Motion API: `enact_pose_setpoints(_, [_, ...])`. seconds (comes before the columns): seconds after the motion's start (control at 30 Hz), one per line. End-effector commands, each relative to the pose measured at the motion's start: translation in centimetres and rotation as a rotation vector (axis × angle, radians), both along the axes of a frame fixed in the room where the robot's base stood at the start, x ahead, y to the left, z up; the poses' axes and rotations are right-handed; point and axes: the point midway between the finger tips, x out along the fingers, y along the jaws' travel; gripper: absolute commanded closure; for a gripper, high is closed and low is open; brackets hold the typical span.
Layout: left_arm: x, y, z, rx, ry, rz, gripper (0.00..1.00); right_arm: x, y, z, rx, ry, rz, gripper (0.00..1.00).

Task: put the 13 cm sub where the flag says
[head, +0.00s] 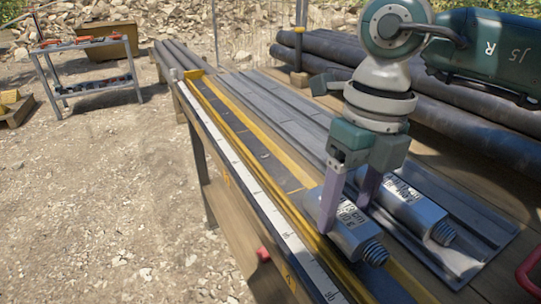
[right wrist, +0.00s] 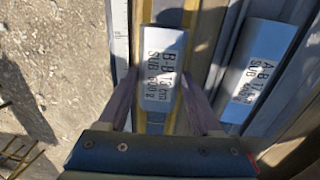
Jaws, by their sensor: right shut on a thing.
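The 13 cm sub (head: 343,228) is a grey metal block with a threaded end, its label reading "13 cm". It also shows in the right wrist view (right wrist: 162,62), labelled "B-B 13 cm SUB". My right gripper (head: 346,208) is shut on it from above, one finger on each long side. The sub is over the yellow-edged channel (head: 250,143), in line with it; I cannot tell whether it touches the channel floor. A second, longer sub (head: 414,208), labelled "A-B 17", lies to its right on the grey grooved tray (head: 480,225). I make out no flag. My left gripper is not in view.
A white ruler strip (head: 240,160) runs along the bench's left edge beside the channel. Large dark pipes (head: 440,110) lie behind, at the right. A red object (head: 263,254) sticks out at the bench's front side. The channel's far stretch is clear. A tool table (head: 90,65) stands far left.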

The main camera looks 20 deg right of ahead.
Motion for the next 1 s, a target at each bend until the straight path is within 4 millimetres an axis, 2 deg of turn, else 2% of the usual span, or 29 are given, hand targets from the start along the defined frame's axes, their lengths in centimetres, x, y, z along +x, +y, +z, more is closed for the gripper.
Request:
enact_pose_setpoints(0.47, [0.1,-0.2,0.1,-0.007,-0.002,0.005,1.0,0.1,0.0,0.0,0.0,-0.002,0.0,1.0])
enact_pose_setpoints(1.0, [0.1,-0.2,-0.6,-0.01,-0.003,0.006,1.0,0.1,0.0,-0.9,0.0,-0.003,-0.001,1.0])
